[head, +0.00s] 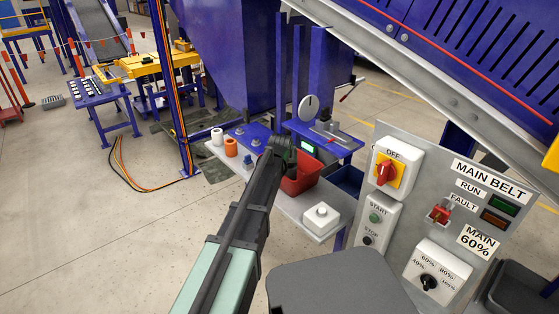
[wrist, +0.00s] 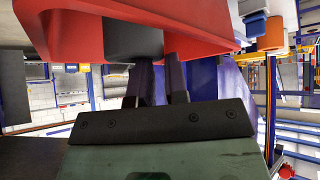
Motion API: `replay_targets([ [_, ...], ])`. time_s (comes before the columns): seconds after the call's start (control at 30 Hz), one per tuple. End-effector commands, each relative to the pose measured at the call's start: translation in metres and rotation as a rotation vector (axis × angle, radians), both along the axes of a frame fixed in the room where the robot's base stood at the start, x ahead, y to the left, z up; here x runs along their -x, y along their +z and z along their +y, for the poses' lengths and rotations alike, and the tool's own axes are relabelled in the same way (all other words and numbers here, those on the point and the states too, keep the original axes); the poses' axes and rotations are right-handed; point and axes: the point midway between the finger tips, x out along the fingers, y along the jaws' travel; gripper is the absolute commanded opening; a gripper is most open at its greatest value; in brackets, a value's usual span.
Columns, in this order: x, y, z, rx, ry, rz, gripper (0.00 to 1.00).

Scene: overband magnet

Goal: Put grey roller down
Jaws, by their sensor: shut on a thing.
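My gripper (wrist: 158,85) is shut on a dark grey piece, which I take to be the grey roller (wrist: 133,42). Only part of the roller shows, in front of the red bin (wrist: 80,30). In the head view my gripper (head: 287,158) is over the left side of the red bin (head: 300,178) on the low bench. My own arm hides the roller there. I cannot tell whether the roller touches the bin.
A white roller (head: 217,136) and an orange roller (head: 231,147) stand at the bench's left end, near a small blue piece (head: 248,161). A dark blue bin (head: 345,181) is right of the red bin. A white box (head: 321,217) sits at the front. The control panel (head: 470,170) stands right.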

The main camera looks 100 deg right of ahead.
Motion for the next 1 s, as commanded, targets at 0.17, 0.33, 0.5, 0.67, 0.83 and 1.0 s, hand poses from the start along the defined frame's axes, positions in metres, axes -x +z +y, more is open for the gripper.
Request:
replay_targets([
  [0.17,0.0,-0.004,0.0,0.001,0.0,0.0,0.0],
  [0.33,-0.001,-0.009,0.0,0.002,0.0,0.001,0.0],
  [0.5,-0.001,-0.012,0.0,0.002,0.001,0.0,0.0],
  [0.67,-0.001,-0.011,0.0,0.002,0.001,0.0,0.31],
  [0.83,-0.001,-0.011,0.0,0.002,0.002,0.0,0.4],
  [1.0,-0.001,-0.008,0.0,0.002,0.002,0.0,0.4],
])
